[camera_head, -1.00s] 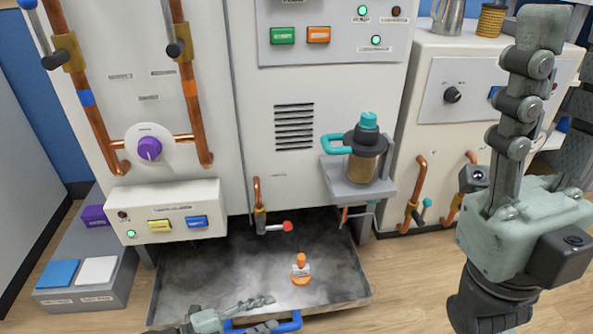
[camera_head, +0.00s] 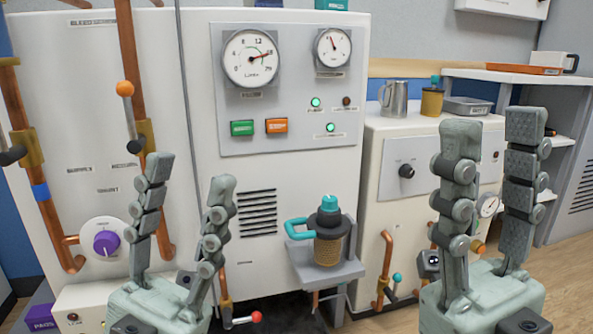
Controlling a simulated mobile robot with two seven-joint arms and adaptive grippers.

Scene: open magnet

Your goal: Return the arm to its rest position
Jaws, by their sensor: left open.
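My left gripper (camera_head: 190,172) stands upright at the lower left, fingers pointing up and spread apart, with nothing between them. It is in front of the white cabinet (camera_head: 255,175), between the purple knob (camera_head: 107,242) and the teal-handled flask (camera_head: 328,232). My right gripper (camera_head: 492,128) stands upright at the lower right, its two fingers apart and empty. It is in front of the smaller white cabinet (camera_head: 375,165) and hides part of it.
The flask sits on a grey bracket shelf (camera_head: 345,268) between my two grippers. A red-tipped valve (camera_head: 256,317) shows low beside my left gripper. Copper pipes (camera_head: 17,110) run up the left. A metal pitcher (camera_head: 393,98) and a yellow canister (camera_head: 432,103) stand on the right cabinet.

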